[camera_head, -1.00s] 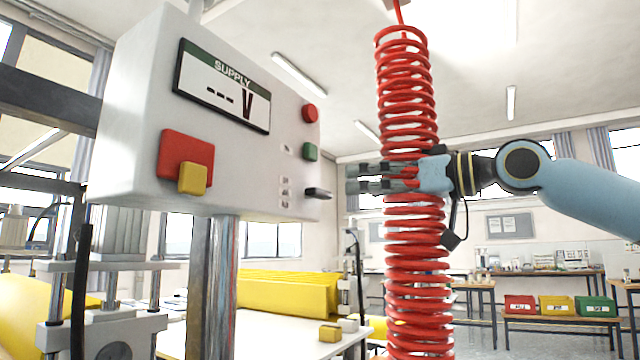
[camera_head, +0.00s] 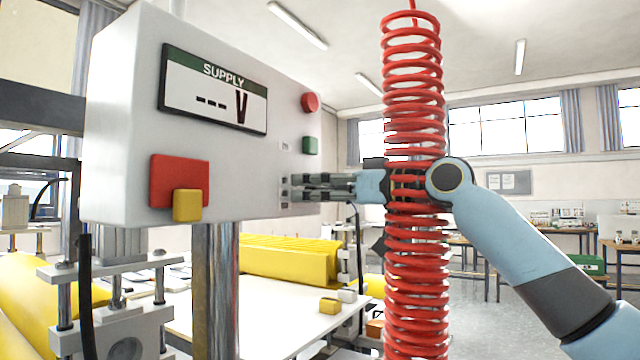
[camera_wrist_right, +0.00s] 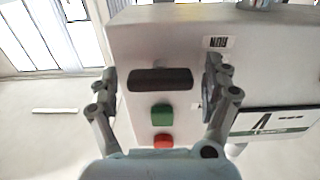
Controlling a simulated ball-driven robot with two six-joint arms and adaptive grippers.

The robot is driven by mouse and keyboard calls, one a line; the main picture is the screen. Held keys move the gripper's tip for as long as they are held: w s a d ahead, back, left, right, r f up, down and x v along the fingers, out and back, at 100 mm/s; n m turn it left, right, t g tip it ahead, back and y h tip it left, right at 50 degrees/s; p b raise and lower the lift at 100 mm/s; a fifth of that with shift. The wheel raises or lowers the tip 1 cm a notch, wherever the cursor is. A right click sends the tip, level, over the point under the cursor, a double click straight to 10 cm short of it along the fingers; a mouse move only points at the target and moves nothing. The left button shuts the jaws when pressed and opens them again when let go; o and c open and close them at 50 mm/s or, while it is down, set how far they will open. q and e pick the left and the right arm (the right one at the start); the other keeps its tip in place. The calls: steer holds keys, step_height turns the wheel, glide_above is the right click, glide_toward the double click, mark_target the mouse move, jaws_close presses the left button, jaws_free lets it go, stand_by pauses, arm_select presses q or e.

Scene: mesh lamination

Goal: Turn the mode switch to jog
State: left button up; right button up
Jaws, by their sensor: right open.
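The mode switch (camera_wrist_right: 160,79) is a dark elongated handle on the grey control box (camera_head: 120,130). In the right wrist view it lies lengthwise across the picture, above the green button (camera_wrist_right: 161,115) and red button (camera_wrist_right: 163,141). My right gripper (camera_head: 290,187) is open at the box's button side, its fingers extending left over the switch position. In the head view the fingers hide the switch. In the right wrist view the right gripper (camera_wrist_right: 160,84) has one finger beyond each end of the handle; contact cannot be told. My left gripper is not in view.
A red coiled hose (camera_head: 415,240) hangs close by my right wrist, overlapping it in the picture. The box carries a SUPPLY display (camera_head: 214,90) and a red-and-yellow switch (camera_head: 180,180). A white table (camera_head: 270,325) and yellow rolls (camera_head: 290,262) are below.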

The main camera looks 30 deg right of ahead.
steer(key=shift+c, duration=0.4)
steer(key=c, duration=1.1)
steer(key=m+p, duration=0.3)
steer(key=m, duration=0.1)
steer(key=shift+r, duration=0.15)
steer(key=m+p, duration=0.3)
steer(key=m, duration=0.1)
steer(key=shift+w+d+m, duration=0.1)
steer(key=shift+m, duration=0.2)
steer(key=o, duration=1.2)
steer(key=shift+f, duration=0.2)
